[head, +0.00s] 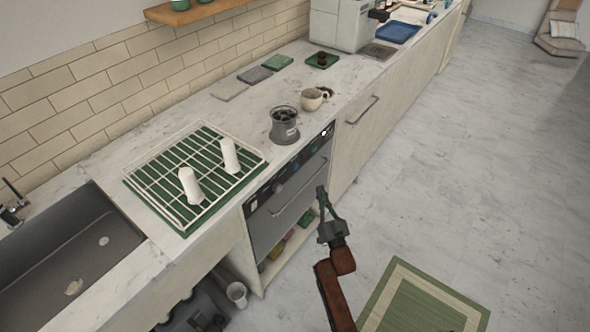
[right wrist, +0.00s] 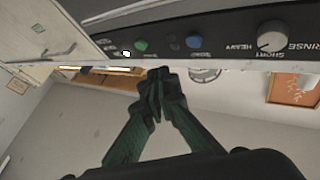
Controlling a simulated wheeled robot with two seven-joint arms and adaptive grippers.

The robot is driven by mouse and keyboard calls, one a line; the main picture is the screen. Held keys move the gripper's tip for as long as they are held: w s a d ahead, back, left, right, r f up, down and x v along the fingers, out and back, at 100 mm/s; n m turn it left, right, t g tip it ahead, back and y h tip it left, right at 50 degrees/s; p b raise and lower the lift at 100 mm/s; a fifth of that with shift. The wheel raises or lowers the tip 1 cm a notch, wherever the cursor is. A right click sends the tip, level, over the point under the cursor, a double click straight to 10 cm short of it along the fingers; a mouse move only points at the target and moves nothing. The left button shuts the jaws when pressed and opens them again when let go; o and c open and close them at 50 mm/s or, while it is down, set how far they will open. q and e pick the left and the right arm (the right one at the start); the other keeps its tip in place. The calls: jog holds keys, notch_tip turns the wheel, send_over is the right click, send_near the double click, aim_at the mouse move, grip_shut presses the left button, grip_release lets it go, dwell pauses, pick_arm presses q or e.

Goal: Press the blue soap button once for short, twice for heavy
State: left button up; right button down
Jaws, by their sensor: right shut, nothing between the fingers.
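The dishwasher's black control panel (head: 262,197) runs along the counter front. In the right wrist view the panel (right wrist: 110,25) shows upside down, with a blue button (right wrist: 193,41), a green button (right wrist: 140,45), a lit white spot (right wrist: 126,54) and a grey dial (right wrist: 272,37) marked RINSE, SHORT and HEAVY. I cannot tell for certain where the dial points. My right gripper (head: 321,191) is shut and empty, in front of the dishwasher. In its wrist view the fingertips (right wrist: 158,72) appear just beside the panel's edge, between the blue and green buttons; contact is not visible. My left gripper is out of view.
A sink (head: 70,265) is at left. A green mat (head: 425,300) lies on the floor; the floor at right is clear.

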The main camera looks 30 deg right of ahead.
aim_at(296, 167)
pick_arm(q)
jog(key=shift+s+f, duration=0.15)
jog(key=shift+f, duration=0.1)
pick_arm(e)
jog(key=shift+m+t+h, duration=0.3)
jog(key=shift+t+h, duration=0.1)
jog(key=shift+t, duration=0.2)
jog(key=r, duration=0.2)
jog(key=d+r, duration=0.1)
jog(key=r, duration=0.1)
jog(key=shift+s+r, duration=0.2)
jog(key=shift+r, duration=0.1)
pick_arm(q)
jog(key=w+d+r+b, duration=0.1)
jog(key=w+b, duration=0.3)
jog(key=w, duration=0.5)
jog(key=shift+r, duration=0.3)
pick_arm(e)
jog(key=w+a, duration=0.3)
jog(key=w, duration=0.5)
jog(key=shift+a, duration=0.25)
jog(key=shift+w, duration=0.2)
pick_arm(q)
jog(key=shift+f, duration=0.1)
pick_arm(e)
jog(key=shift+w+a, duration=0.15)
jog(key=shift+w, duration=0.1)
